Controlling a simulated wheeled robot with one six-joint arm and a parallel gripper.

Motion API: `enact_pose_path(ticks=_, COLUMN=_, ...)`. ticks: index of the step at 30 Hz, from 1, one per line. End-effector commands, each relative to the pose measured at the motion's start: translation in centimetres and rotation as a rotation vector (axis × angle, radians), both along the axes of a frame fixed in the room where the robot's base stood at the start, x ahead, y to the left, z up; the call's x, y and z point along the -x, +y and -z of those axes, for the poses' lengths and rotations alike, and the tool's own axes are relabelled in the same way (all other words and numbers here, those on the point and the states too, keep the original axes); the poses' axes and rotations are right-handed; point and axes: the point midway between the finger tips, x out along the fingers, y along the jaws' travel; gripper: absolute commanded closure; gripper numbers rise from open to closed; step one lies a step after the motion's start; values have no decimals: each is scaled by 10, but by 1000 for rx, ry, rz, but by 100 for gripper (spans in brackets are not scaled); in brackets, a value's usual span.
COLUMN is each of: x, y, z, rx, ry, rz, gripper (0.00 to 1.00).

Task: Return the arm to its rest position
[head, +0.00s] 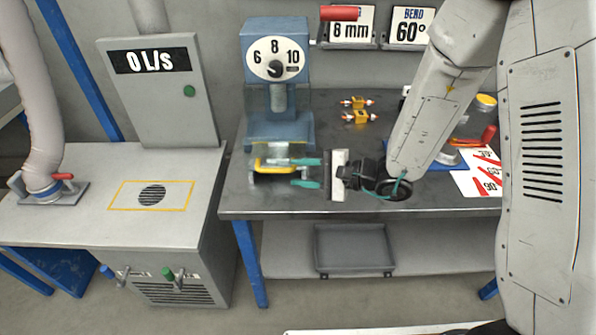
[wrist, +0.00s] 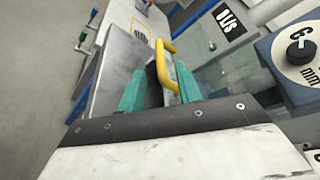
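My gripper (head: 295,172) reaches left over the dark workbench (head: 350,205) in the head view. Its two teal fingers are apart, one above the other in the picture. In the wrist view my gripper (wrist: 160,75) shows the fingers spread. The yellow handle (wrist: 178,72) is at the right finger there, overlapping it in the picture; I cannot tell whether they touch. I see no grip on it.
Orange-yellow parts (head: 360,116) lie at the bench's back. Jars (head: 485,104) and a red-marked white card (head: 482,176) are on the right. A grey cabinet (head: 160,100) stands left. A grey tray (head: 353,246) is on the lower shelf.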

Motion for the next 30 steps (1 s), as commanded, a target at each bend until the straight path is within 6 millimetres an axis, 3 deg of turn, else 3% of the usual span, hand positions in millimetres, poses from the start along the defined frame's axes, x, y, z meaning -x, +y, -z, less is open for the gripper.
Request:
enact_pose_path(ticks=11, x=0, y=1, z=0, rx=-9, ry=28, rz=5, gripper=66)
enact_pose_path(ticks=13, x=9, y=3, z=2, rx=-12, ry=75, rz=-26, gripper=66)
enact_pose_path(ticks=17, x=44, y=7, z=5, rx=4, ry=172, rz=-166, gripper=66)
enact_pose_path(ticks=22, x=98, y=-2, z=-25, rx=89, ry=219, rz=-415, gripper=66)
enact_pose_path(ticks=26, x=137, y=-25, z=-51, rx=219, ry=210, rz=-595, gripper=66)
enact_pose_path(ticks=30, x=171, y=-64, z=-76, rx=418, ry=166, rz=-744, gripper=66)
